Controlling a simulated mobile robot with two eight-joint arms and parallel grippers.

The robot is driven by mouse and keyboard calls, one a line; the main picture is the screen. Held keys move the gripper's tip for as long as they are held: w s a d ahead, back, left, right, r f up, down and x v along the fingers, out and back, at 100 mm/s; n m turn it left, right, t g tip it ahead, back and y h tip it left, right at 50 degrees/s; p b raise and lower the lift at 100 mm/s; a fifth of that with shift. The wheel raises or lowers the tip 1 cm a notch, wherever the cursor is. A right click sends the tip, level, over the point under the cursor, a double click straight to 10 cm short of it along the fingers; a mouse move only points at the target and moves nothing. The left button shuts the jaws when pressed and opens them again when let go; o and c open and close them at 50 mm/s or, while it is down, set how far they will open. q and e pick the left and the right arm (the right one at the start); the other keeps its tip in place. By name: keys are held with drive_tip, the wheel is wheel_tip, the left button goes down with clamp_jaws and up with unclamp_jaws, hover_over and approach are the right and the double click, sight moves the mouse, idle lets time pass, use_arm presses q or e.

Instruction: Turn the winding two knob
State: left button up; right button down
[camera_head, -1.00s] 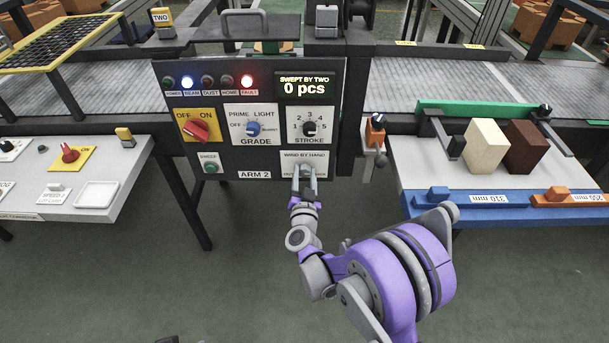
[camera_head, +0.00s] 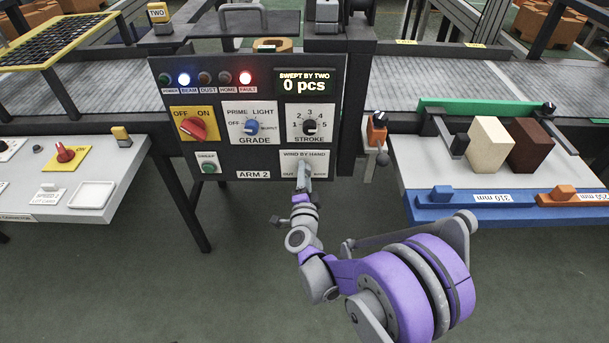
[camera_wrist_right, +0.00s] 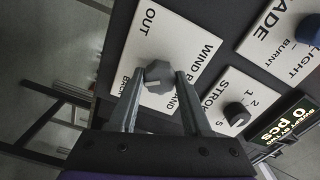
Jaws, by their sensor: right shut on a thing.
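The winding knob is a grey faceted knob on the white "WIND BY HAND" plate (camera_head: 291,158) at the lower right of the ARM 2 panel (camera_head: 235,100). My right gripper (camera_head: 304,167) is at this plate and hides most of the knob in the head view. The right wrist view shows the knob (camera_wrist_right: 158,76) between the two fingertips of my right gripper (camera_wrist_right: 160,80), which is shut on it. The plate reads "OUT" at one end there; the lettering at the other end is partly covered by a finger. My left gripper is not in view.
The panel also carries the STROKE knob (camera_head: 310,127), the blue GRADE knob (camera_head: 251,127), a red switch (camera_head: 194,128) and a green button (camera_head: 208,168).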

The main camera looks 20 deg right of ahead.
drive_tip(key=shift+m, duration=4.2)
drive_tip(key=shift+c, duration=1.8)
unclamp_jaws()
drive_tip(key=shift+s, duration=0.15)
drive_tip(key=v, duration=1)
drive_tip(key=shift+s, duration=0.3)
